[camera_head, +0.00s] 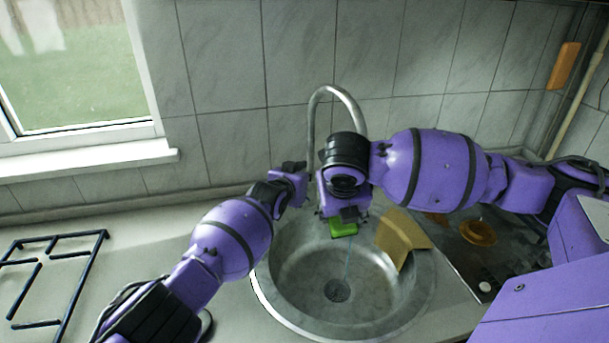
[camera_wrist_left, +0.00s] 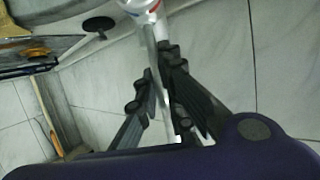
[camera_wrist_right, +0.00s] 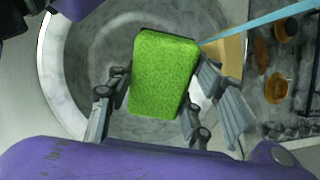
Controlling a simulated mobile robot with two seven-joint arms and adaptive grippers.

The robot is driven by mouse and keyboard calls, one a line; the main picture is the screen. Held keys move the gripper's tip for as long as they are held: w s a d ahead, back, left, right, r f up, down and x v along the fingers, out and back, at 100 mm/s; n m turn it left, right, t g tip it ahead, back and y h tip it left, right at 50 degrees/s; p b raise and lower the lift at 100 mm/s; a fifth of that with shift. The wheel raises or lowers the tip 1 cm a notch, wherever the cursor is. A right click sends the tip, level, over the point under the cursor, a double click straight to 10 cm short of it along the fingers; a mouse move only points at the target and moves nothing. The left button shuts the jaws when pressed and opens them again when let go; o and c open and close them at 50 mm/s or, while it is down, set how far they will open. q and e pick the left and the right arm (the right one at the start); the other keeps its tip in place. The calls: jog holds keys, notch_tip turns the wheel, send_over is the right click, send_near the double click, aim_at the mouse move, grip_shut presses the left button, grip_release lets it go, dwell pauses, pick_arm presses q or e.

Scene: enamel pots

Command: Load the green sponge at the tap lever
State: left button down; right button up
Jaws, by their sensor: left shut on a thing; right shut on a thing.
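The green sponge (camera_wrist_right: 163,75) is held between the fingers of my right gripper (camera_wrist_right: 163,92), over the basin. In the head view the sponge (camera_head: 343,229) shows below my right gripper (camera_head: 336,209), above the metal sink (camera_head: 418,300). A metal bar, which looks like the tap lever (camera_wrist_left: 158,65), lies between the fingers of my left gripper (camera_wrist_left: 160,80), which is shut on it. In the head view the left gripper (camera_head: 300,168) is beside the tap (camera_head: 313,115), and the lever is hidden there. A thin bluish stream, like water, falls into the basin.
A tan cloth or board (camera_head: 400,235) leans over the sink's right rim. A dark pot grate (camera_head: 60,270) lies at the left.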

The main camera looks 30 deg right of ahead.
pick_arm(q)
jog(key=shift+s+a+r+h, duration=0.15)
jog(key=shift+s+h, duration=0.1)
jog(key=shift+h, duration=0.25)
jog(key=c, duration=1.9)
grip_release()
jog(key=shift+w, duration=0.1)
jog(key=shift+o, duration=0.2)
jog(key=shift+s+a, duration=0.3)
jog(key=shift+s, duration=0.25)
jog(key=v, duration=1)
jog(key=shift+s+a, duration=0.25)
jog(key=shift+s, duration=0.05)
jog(key=shift+r, duration=0.1)
